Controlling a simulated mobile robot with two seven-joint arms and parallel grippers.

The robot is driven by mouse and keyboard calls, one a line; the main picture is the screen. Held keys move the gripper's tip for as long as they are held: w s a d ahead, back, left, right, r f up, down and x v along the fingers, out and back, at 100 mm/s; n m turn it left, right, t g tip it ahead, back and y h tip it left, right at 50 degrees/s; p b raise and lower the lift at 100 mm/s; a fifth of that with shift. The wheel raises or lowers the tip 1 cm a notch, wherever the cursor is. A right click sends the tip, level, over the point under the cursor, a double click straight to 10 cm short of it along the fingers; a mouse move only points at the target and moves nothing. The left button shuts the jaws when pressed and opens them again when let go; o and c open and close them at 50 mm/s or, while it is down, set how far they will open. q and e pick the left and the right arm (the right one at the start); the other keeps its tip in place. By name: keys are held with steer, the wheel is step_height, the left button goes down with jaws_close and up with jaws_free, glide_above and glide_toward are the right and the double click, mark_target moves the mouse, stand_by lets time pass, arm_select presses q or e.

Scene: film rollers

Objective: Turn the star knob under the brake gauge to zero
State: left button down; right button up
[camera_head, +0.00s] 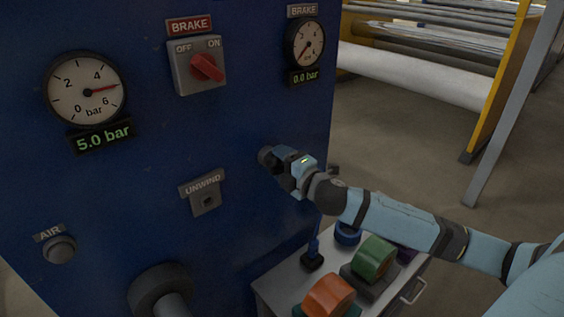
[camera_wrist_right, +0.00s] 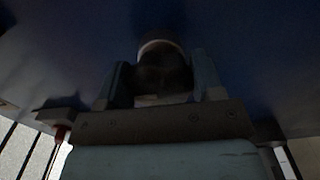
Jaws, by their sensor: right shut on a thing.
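The brake gauge (camera_head: 305,42) is a round dial at the upper right of the blue panel, under a BRAKE label. Its digital readout (camera_head: 306,77) shows 0.0 bar. The dark star knob (camera_head: 267,156) sticks out of the panel below the gauge. My right gripper (camera_head: 279,158) is at the panel, shut on the knob, and hides part of it. In the right wrist view the knob (camera_wrist_right: 163,70) sits between the two fingers, dark and hard to make out. My left gripper is not in view.
A large gauge (camera_head: 88,88) at left reads 5.0 bar. A red BRAKE switch (camera_head: 207,67), an UNWIND socket (camera_head: 207,201) and an AIR button (camera_head: 60,249) are on the panel. A cart (camera_head: 270,290) with orange and green rolls stands below my right arm.

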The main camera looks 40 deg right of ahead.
stand_by(0.3)
steer(key=o, duration=0.9)
steer(key=shift+s, duration=0.1)
steer(key=shift+s+f, duration=0.1)
steer(key=shift+s, duration=0.15)
steer(key=shift+s+d+b, duration=0.15)
steer(key=shift+s+b, duration=0.5)
steer(key=shift+s, duration=1.55)
steer(key=shift+s+d+b, duration=0.2)
steer(key=shift+s+b, duration=0.45)
steer(key=shift+s, duration=1.5)
steer(key=shift+s+d+b, duration=0.15)
steer(key=shift+s+b, duration=0.5)
steer(key=shift+s, duration=1.55)
